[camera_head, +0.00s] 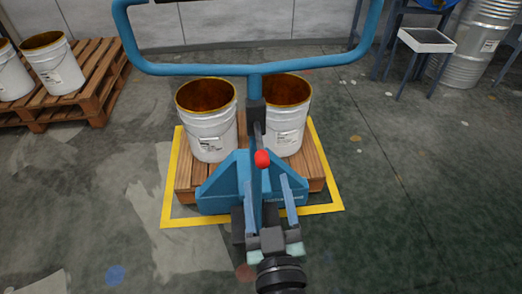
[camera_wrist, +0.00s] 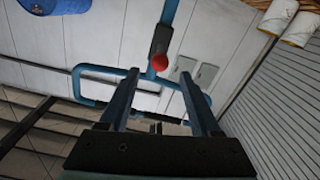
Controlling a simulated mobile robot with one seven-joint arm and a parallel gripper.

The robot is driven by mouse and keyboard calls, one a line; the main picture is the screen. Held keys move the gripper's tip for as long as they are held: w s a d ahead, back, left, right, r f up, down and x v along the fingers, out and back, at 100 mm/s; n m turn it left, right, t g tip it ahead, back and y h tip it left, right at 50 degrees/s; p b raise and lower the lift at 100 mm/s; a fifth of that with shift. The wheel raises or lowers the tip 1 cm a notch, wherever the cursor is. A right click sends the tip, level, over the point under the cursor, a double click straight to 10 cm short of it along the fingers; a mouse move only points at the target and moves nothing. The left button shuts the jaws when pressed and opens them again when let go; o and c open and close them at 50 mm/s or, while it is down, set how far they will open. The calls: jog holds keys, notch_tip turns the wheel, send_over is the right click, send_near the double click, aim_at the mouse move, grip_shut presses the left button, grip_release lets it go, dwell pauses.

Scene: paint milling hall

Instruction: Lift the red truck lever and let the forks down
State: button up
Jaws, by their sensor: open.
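The blue pallet truck (camera_head: 222,188) stands at the wooden pallet, with its blue loop handle (camera_head: 190,69) raised above it. The red lever knob (camera_head: 262,159) is on the dark part of the handle's stem. In the wrist view the red knob (camera_wrist: 159,62) shows between and around the level of my two fingertips. My gripper (camera_head: 266,181) is open and empty, just below the knob in the head view; its fingers (camera_wrist: 159,72) also show in the wrist view. I cannot tell how far the knob is from the fingers. The forks are hidden under the pallet.
Two white buckets (camera_head: 210,140) stand on the pallet (camera_head: 315,165) inside a yellow floor outline (camera_head: 168,190). Another pallet (camera_head: 98,85) with buckets is at left. A metal drum (camera_head: 472,45) and small tray stand (camera_head: 427,42) are at upper right. Floor on both sides is clear.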

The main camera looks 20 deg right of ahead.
aim_at(261, 149)
jog(key=x, duration=0.9)
jog(key=shift+w, duration=0.3)
grip_shut()
dwell(1.1)
